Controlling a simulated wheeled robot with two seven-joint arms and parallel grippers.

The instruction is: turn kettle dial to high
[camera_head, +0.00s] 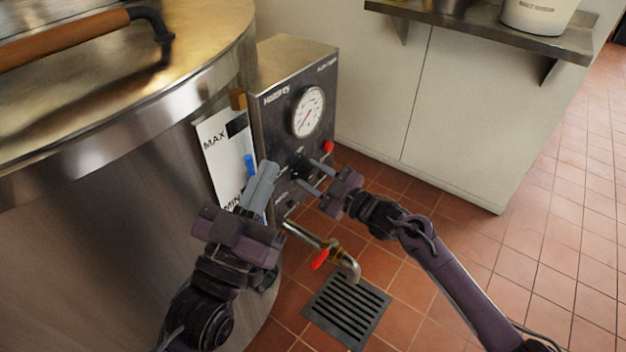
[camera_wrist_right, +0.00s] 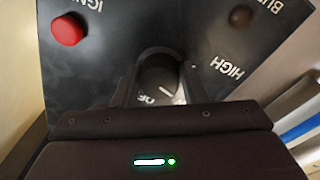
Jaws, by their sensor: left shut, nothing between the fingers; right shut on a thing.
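The kettle's control box (camera_head: 290,85) stands beside the large metal kettle (camera_head: 110,190), with a round gauge on its front. In the right wrist view, the dial (camera_wrist_right: 160,72) is a dark round knob between my right gripper's fingers (camera_wrist_right: 160,90). A white mark shows on it, close to the letters "OF". The "HIGH" label (camera_wrist_right: 230,67) is on the panel to the right of the dial. My right gripper (camera_head: 312,174) is shut on the dial in the head view, hiding much of it. My left gripper (camera_head: 264,172) is shut and empty before the MAX/MIN plate.
A red button (camera_wrist_right: 67,30) is on the panel, away from the fingers. A drain pipe with a red-handled valve (camera_head: 320,259) sits below the box, above a floor grate (camera_head: 347,308). A cabinet (camera_head: 450,120) and shelf are behind; tiled floor is open at right.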

